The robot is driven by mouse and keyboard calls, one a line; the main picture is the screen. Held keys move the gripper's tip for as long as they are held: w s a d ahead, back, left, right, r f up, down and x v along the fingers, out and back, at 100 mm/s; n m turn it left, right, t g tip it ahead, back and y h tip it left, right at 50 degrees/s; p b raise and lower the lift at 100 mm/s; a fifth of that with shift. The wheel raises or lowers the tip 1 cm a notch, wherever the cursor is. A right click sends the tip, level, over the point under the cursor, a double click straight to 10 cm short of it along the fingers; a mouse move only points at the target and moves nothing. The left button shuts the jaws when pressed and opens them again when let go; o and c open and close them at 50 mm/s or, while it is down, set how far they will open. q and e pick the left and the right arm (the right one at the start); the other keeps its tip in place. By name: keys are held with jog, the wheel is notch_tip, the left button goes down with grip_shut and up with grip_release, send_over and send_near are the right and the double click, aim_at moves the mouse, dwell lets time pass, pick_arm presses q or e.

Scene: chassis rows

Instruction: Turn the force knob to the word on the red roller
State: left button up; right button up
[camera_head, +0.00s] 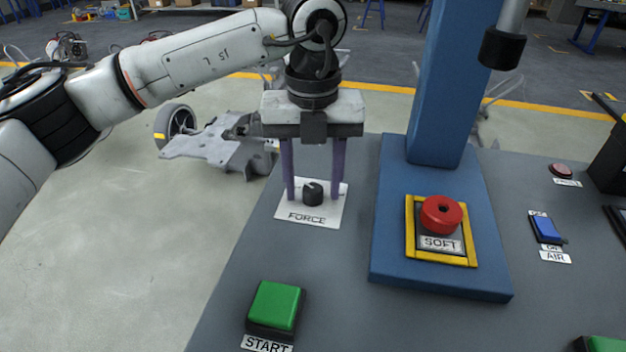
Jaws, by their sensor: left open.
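The force knob (313,195) is a small black dial on a white plate (309,216) marked FORCE. A light mark shows on its top; any setting words around it are too small or hidden to read. My left gripper (312,190) points down over the knob, open, with one purple finger on each side of it. I cannot tell whether either finger touches the knob. The red roller (441,214) sits in a yellow-edged frame (471,260) on a blue base, with a plate reading SOFT (440,243) at its front. My right gripper is not in view.
A blue column (450,90) rises behind the red roller, with a black-tipped rod (502,48) hanging to its right. A green START button (275,306) is at the front. A blue AIR switch (546,228) and red button (563,170) are at the right.

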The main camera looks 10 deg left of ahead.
aim_at(313, 188)
pick_arm(q)
notch_tip(313, 188, up, 10)
jog(key=p, duration=0.1)
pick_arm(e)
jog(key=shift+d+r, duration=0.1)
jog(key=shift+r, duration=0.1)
pick_arm(q)
jog(key=shift+r, duration=0.1)
